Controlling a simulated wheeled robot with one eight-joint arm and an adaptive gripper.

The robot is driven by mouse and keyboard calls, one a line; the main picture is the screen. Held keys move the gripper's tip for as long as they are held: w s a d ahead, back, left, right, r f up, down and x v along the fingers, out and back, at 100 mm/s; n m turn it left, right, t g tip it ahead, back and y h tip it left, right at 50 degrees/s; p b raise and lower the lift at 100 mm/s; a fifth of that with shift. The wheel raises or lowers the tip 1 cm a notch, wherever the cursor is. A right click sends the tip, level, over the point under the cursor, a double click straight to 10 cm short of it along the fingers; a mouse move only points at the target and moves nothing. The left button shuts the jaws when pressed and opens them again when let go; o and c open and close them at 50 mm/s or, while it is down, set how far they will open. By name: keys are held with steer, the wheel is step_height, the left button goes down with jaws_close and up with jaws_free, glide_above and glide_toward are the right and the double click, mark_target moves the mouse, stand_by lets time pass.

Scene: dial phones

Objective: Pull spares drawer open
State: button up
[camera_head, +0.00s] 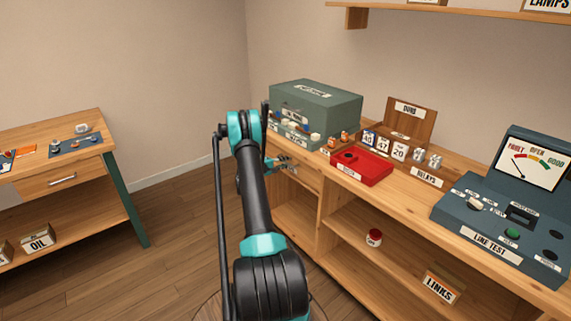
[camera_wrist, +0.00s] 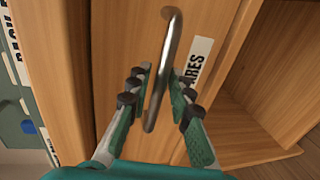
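The spares drawer (camera_wrist: 125,45) has a wooden front that fills the middle of the wrist view. A white label (camera_wrist: 198,58) on it shows "ARES", its start hidden behind my gripper's right finger. A long metal bar handle (camera_wrist: 172,45) stands out from the front. My gripper (camera_wrist: 160,76) is open, with one finger on each side of the handle's lower part in the picture. Gaps show between fingers and bar. In the head view my gripper (camera_head: 285,165) is at the drawer front (camera_head: 307,180) under the bench top, and my arm partly blocks the view.
An open shelf with a red-lidded jar (camera_head: 374,238) and a links box (camera_head: 441,286) lies right of the drawer. The bench top above holds a green-grey case (camera_head: 325,105), a red tray (camera_head: 362,167) and a line tester (camera_head: 500,232). Floor left of the bench is clear.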

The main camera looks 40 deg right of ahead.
jaws_close()
steer(key=shift+a, duration=0.1)
